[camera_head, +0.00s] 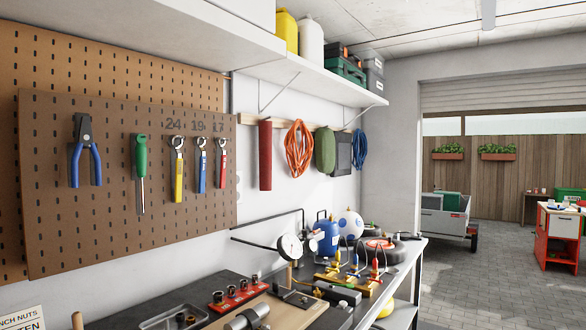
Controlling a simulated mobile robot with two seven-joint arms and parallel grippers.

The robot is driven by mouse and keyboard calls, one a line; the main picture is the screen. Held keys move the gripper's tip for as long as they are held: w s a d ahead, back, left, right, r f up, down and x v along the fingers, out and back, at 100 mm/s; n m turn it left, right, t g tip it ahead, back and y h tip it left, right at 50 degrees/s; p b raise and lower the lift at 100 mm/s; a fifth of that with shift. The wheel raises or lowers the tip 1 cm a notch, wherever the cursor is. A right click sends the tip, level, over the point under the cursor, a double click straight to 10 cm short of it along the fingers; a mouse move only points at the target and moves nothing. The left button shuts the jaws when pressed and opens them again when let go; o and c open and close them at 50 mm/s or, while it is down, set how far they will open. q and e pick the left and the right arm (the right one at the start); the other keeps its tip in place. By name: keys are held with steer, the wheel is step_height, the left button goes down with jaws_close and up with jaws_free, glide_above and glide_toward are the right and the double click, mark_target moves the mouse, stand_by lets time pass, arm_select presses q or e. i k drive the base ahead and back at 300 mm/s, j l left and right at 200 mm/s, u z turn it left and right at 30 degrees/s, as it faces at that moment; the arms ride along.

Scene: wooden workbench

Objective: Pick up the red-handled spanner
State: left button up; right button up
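The red-handled spanner (223,166) hangs on the brown pegboard (110,235) under the number 17. It is the rightmost of three spanners there. A blue-handled spanner (202,170) hangs left of it under 19, and a yellow-handled spanner (179,172) under 24. Neither of my grippers shows in the head view, so I cannot see whether they are open or shut.
Pliers (86,155) and a green screwdriver (140,170) hang further left. Below, the workbench (150,308) carries a red socket holder (238,296), a metal tray, a gauge (290,247) and a blue cylinder (327,238). A white shelf (320,77) juts out above.

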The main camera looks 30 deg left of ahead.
mark_target(223, 159)
steer(key=i+l+u, duration=0.1)
steer(key=i, duration=0.4)
steer(key=i+l+u, duration=0.15)
steer(key=i, duration=0.3)
steer(key=i+l+u, duration=0.1)
steer(key=i, duration=0.4)
